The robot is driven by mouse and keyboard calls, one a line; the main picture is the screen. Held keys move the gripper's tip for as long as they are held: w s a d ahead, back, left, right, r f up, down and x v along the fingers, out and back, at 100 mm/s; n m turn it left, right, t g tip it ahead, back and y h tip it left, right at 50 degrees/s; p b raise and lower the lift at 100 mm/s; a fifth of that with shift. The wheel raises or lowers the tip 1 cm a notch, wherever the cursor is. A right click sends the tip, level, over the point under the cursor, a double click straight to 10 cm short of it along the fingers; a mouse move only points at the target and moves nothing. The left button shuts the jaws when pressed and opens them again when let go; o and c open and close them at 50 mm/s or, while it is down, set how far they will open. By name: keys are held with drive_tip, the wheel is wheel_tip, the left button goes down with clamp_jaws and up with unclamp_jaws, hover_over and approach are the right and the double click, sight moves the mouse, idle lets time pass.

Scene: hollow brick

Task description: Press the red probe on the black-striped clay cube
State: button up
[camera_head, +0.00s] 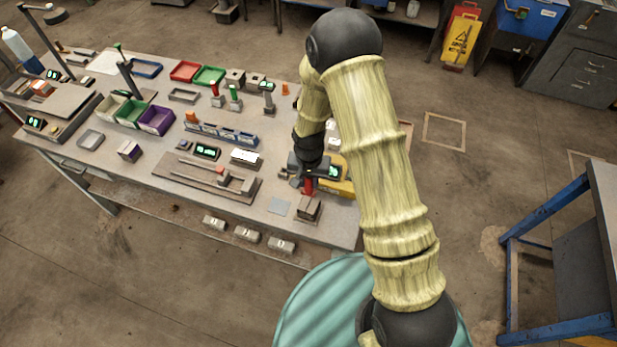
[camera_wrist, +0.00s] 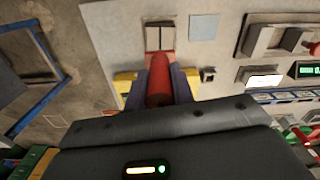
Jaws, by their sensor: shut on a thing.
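A clay cube (camera_head: 309,208) with a dark stripe across its top sits near the table's front right edge. In the wrist view its tan top (camera_wrist: 160,36) shows a dark line down the middle. My gripper (camera_head: 308,176) is shut on the red probe (camera_head: 308,187). In the wrist view the red probe (camera_wrist: 159,78) stands between my two fingers (camera_wrist: 159,90) with its far end by the cube's near edge. In the head view the probe is upright just above or at the cube; I cannot tell whether they touch.
A flat blue-grey square (camera_head: 279,206) lies left of the cube. A yellow device (camera_head: 342,186) stands close behind it, partly hidden by my arm. A tray with a slider (camera_head: 208,178) lies further left.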

sight(309, 193)
drive_tip(key=shift+w+f, duration=0.25)
drive_tip(key=shift+f, duration=0.25)
drive_tip(key=shift+d+f+b, duration=0.1)
drive_tip(key=shift+f+b, duration=0.25)
drive_tip(key=shift+b, duration=0.15)
drive_tip(key=shift+s+d+f, duration=0.1)
drive_tip(key=shift+f, duration=0.25)
drive_tip(key=shift+s+a+f+b, duration=0.1)
drive_tip(key=shift+a+f+b, duration=0.05)
drive_tip(key=shift+f+b, duration=0.55)
drive_tip(key=shift+s+a+f+b, duration=0.15)
drive_tip(key=shift+f+b, duration=0.3)
drive_tip(key=shift+f, duration=0.4)
drive_tip(key=shift+d+f, duration=0.1)
drive_tip(key=shift+f, duration=0.2)
drive_tip(key=shift+w, duration=0.1)
drive_tip(key=shift+w, duration=0.1)
drive_tip(key=shift+f+b, duration=0.5)
drive_tip(key=shift+b, duration=0.05)
